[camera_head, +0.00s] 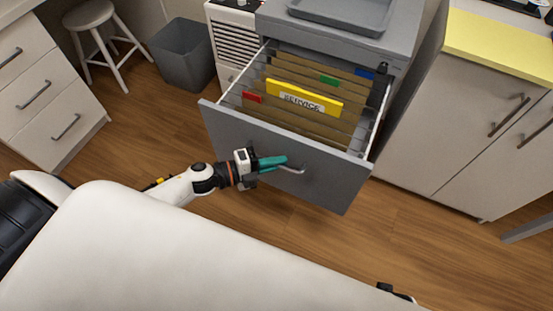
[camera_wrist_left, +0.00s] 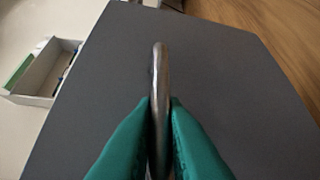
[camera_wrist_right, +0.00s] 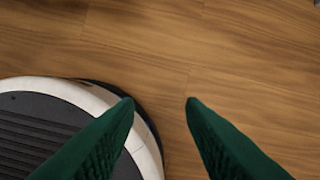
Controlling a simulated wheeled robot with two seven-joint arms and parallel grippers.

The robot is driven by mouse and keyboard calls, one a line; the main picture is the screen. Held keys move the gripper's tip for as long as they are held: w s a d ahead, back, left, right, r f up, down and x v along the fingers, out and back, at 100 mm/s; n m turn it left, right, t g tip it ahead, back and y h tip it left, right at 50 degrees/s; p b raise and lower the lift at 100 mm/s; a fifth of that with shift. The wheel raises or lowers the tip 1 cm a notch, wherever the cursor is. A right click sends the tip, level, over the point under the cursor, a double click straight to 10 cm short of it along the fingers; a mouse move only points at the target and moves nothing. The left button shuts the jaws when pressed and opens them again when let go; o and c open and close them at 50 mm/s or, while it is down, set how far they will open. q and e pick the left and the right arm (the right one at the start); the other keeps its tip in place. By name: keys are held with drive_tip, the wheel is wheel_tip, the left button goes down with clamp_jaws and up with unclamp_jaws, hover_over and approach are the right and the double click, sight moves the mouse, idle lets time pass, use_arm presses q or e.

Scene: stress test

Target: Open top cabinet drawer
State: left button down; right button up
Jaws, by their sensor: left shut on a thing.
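The top drawer (camera_head: 270,150) of the grey cabinet (camera_head: 335,40) is pulled well out. Hanging brown folders with coloured tabs and a yellow label (camera_head: 303,97) show inside it. My left gripper (camera_head: 278,161) is at the drawer front. Its green fingers are shut on the metal handle (camera_head: 292,170), with one finger on each side of the bar in the left wrist view (camera_wrist_left: 159,75). The grey drawer front fills most of that view. My right gripper (camera_wrist_right: 160,105) has its fingers apart with nothing between them, above the wooden floor.
A grey tray (camera_head: 340,12) lies on the cabinet. A grey bin (camera_head: 183,55) and white stool (camera_head: 100,35) stand to the left, near a white drawer unit (camera_head: 45,90). A cupboard with a yellow top (camera_head: 500,42) stands right.

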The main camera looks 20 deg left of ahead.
use_arm(q)
drive_tip(key=c, duration=1.8)
unclamp_jaws()
drive_tip(key=shift+o, duration=0.2)
